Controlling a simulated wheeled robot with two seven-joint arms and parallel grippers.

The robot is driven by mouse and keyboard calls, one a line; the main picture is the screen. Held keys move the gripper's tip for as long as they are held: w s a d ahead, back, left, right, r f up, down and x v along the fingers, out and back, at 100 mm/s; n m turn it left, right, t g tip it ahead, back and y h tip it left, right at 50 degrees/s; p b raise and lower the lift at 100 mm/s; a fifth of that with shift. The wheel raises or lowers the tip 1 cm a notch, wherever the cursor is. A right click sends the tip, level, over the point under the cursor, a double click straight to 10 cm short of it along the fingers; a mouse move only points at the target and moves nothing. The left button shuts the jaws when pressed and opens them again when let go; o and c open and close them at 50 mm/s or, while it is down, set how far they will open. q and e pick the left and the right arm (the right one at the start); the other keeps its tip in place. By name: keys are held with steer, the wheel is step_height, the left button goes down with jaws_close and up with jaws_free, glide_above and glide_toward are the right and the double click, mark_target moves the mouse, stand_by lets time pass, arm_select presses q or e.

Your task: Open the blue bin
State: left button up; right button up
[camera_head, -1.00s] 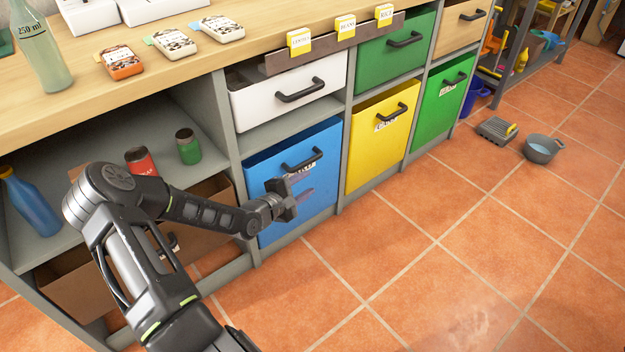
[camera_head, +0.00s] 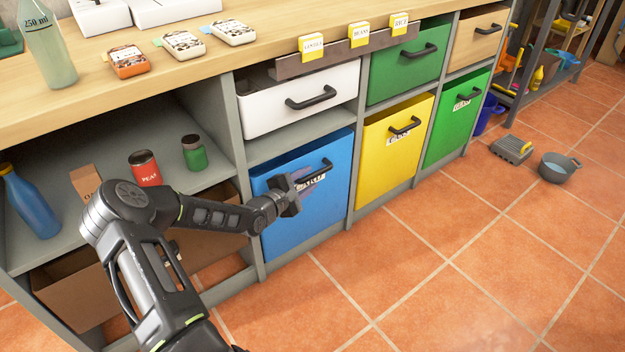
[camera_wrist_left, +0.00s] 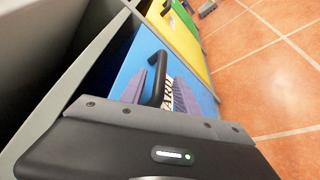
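The blue bin (camera_head: 290,228) sits in the lower row of the cabinet, between the open shelf and the yellow bin. Its dark bar handle (camera_head: 318,167) is near the top of the front, with a white label below, partly hidden by my gripper. My left gripper (camera_head: 308,188) is at the blue front by the handle. In the left wrist view, its two purplish fingers (camera_wrist_left: 158,90) are spread apart. The handle (camera_wrist_left: 157,78) shows between them, and the blue front (camera_wrist_left: 138,55) lies behind. Whether the fingers touch the handle I cannot tell. My right gripper is not in view.
A white drawer (camera_head: 300,100) is above, slightly out. The yellow bin (camera_head: 385,165) and green bin (camera_head: 455,125) are to the right. A red can (camera_head: 144,168) and blue bottle (camera_head: 30,203) stand on the left shelf. The tiled floor (camera_head: 430,260) in front is clear.

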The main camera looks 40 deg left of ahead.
arm_select(q)
steer(key=shift+b+x, duration=0.35)
steer(key=shift+x, duration=1.2)
steer(key=shift+c, duration=0.5)
jaws_close()
